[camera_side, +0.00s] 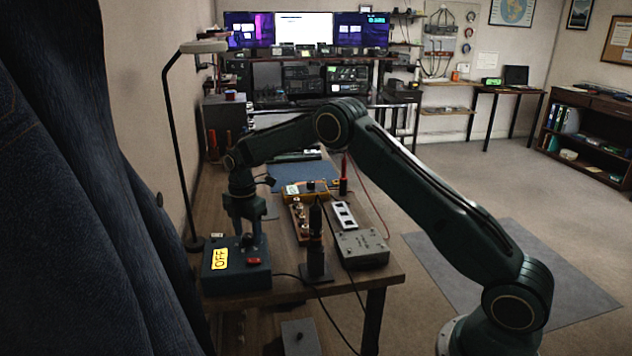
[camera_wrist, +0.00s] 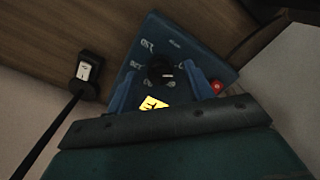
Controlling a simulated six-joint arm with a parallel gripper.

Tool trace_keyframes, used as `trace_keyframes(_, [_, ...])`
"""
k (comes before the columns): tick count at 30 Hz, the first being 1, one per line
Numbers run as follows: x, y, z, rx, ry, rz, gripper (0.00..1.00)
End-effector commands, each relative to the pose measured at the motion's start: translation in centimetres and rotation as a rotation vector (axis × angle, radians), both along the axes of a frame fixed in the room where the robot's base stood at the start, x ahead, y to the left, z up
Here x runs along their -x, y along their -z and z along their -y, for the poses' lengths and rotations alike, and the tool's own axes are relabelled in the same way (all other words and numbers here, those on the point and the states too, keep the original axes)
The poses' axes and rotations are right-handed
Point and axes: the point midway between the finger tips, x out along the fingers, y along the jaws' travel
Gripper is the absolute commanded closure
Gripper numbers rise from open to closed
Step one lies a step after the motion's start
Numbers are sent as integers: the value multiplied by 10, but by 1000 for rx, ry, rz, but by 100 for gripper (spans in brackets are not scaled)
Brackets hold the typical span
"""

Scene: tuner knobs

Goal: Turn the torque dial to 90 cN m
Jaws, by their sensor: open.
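The torque dial (camera_wrist: 160,68) is a round black knob with a pale pointer line, on the sloped top of a dark teal box (camera_wrist: 150,38). Faint pale markings ring the dial; I cannot read them surely. My gripper (camera_wrist: 163,72) is open, one blue finger on each side of the dial, with gaps visible between. In the side view my gripper (camera_side: 248,238) points down at the box top and hides the dial.
A red button (camera_wrist: 217,87) sits on the box close to the right finger. A dark upright tool stand (camera_side: 316,255) and a grey box (camera_side: 362,248) stand to the right.

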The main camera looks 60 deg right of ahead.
Motion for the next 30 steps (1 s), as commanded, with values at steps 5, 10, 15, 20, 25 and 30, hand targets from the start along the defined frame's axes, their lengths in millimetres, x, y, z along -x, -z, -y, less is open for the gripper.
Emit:
trace_keyframes(5, [0, 7, 0, 0, 0, -1, 48])
trace_keyframes(10, [0, 8, 0, 0, 0, -1, 48])
trace_keyframes(15, [0, 8, 0, 0, 0, -1, 64])
trace_keyframes(20, [0, 7, 0, 0, 0, -1, 93])
trace_keyframes(25, [0, 7, 0, 0, 4, -1, 93])
trace_keyframes(30, [0, 7, 0, 0, 29, -1, 93])
